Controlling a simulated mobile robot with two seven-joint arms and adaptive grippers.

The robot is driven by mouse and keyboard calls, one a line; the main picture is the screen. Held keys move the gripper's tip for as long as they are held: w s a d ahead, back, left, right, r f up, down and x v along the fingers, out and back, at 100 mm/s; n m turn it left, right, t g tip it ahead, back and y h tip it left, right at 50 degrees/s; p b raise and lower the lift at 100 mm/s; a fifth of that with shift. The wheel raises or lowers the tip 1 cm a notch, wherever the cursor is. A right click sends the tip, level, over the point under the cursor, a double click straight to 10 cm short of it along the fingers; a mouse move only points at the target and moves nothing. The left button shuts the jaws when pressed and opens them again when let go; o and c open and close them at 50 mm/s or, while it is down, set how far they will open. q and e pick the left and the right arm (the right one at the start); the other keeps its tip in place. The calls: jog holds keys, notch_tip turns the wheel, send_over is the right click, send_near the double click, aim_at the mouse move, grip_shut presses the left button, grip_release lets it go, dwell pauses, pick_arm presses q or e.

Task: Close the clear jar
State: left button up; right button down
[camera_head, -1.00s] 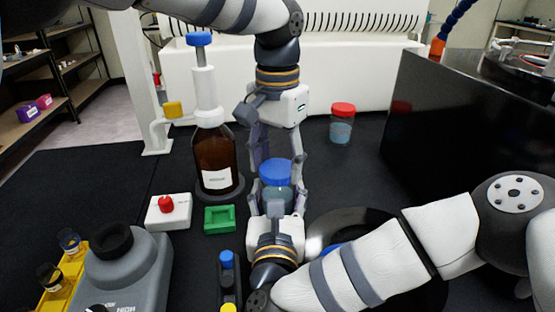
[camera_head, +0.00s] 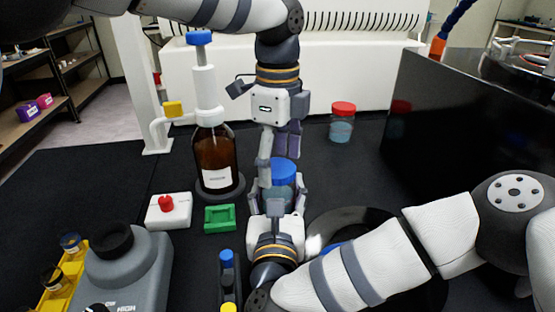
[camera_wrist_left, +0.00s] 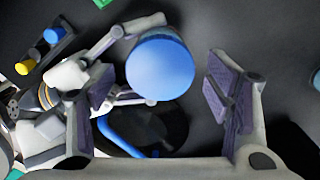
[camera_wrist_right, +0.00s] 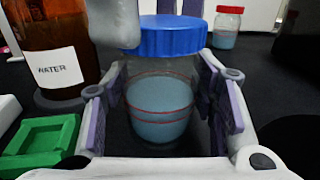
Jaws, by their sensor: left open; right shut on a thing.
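The clear jar stands upright in the head view, its body mostly behind my right gripper (camera_head: 278,193). In the right wrist view the jar (camera_wrist_right: 160,108) holds bluish content, and my right gripper is shut around its body. The blue lid (camera_head: 285,171) sits on the jar's mouth; I cannot tell whether it is threaded tight. It also shows in the right wrist view (camera_wrist_right: 168,37). My left gripper (camera_head: 277,168) is open, pointing down above the jar. In the left wrist view the lid (camera_wrist_left: 160,68) lies between its spread fingers, apart from both pads.
A brown water bottle (camera_head: 215,160) stands left of the jar. A green tray (camera_head: 219,218) and a white box with a red knob (camera_head: 168,211) lie nearer. A red-lidded jar (camera_head: 342,122) stands behind, right. A black cabinet (camera_head: 450,125) bounds the right side.

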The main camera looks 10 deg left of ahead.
pick_arm(q)
notch_tip(320, 180, up, 4)
jog(key=shift+r, duration=0.1)
jog(key=shift+c, duration=0.2)
jog(key=n, duration=0.2)
jog(key=r+n, duration=0.1)
jog(key=n, duration=0.1)
jog(key=shift+d+n, duration=0.1)
jog(key=shift+n, duration=0.3)
jog(key=n, duration=0.3)
jog(key=shift+r, duration=0.35)
jog(key=n, duration=0.3)
jog(key=shift+r, duration=0.35)
jog(key=n, duration=0.2)
jog(key=r+n, duration=0.1)
jog(key=n, duration=0.2)
